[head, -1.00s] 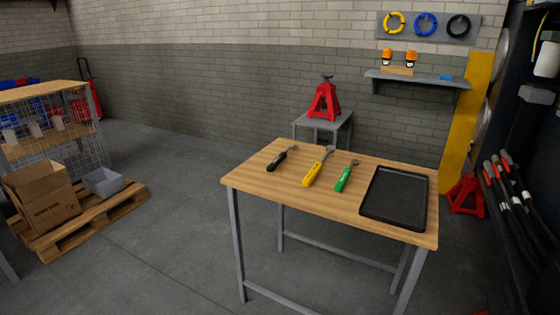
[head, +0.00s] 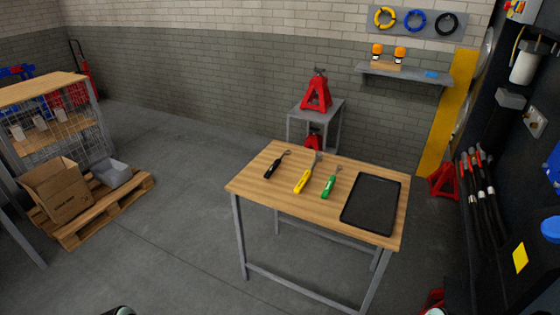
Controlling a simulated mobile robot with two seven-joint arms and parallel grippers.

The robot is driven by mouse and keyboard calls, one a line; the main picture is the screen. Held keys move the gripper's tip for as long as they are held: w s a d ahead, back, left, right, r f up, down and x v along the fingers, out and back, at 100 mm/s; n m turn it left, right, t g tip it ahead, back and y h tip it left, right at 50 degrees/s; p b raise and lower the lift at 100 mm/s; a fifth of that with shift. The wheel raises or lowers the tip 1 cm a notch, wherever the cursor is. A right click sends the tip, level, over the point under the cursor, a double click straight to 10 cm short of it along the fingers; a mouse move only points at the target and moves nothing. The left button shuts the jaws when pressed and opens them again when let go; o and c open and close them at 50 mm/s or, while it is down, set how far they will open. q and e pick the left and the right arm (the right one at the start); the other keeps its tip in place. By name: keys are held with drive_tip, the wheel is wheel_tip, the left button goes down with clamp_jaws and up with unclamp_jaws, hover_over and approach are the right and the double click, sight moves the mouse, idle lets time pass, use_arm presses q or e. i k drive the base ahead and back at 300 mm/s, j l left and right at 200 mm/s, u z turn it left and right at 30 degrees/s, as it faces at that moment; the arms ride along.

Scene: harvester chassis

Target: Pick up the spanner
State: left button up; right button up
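Three hand tools lie apart in a row on a wooden-topped table. The left one has a black handle (head: 270,170), the middle one a yellow handle (head: 302,181), and the right one a green handle (head: 327,188). Each has a grey metal shaft and head pointing to the back. The yellow one looks longest. They are too small for me to tell for sure which is the spanner. Neither of my grippers is in view; only small rounded parts, probably of my arms, show at the bottom edge, well short of the table.
A black tray (head: 371,203) lies on the right of the wooden table (head: 250,184). Behind stands a small grey table (head: 334,108) with a red jack stand (head: 317,93). A pallet (head: 130,202) with a cardboard box (head: 60,192) is at left. The floor left of the table is clear.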

sight(272, 168)
drive_tip(key=j+z, duration=0.1)
drive_tip(key=z, duration=0.35)
drive_tip(key=i+j+z, duration=0.1)
drive_tip(key=z, duration=0.3)
drive_tip(key=j+z, duration=0.1)
drive_tip(key=z, duration=0.35)
drive_tip(key=j+z, duration=0.4)
drive_tip(key=k+j+z, duration=0.1)
drive_tip(key=j+z, duration=0.3)
drive_tip(key=j, duration=0.15)
drive_tip(key=k+j+z, duration=0.15)
drive_tip(key=j, duration=0.2)
drive_tip(key=j+z, duration=0.1)
drive_tip(key=j, duration=0.25)
drive_tip(key=k+j+z, duration=0.15)
drive_tip(key=j, duration=0.2)
drive_tip(key=k+j, duration=0.15)
drive_tip(key=j, duration=0.2)
drive_tip(key=k+j, duration=0.15)
drive_tip(key=j, duration=0.15)
drive_tip(key=k+j, duration=0.2)
drive_tip(key=j, duration=0.15)
drive_tip(key=i+z, duration=0.05)
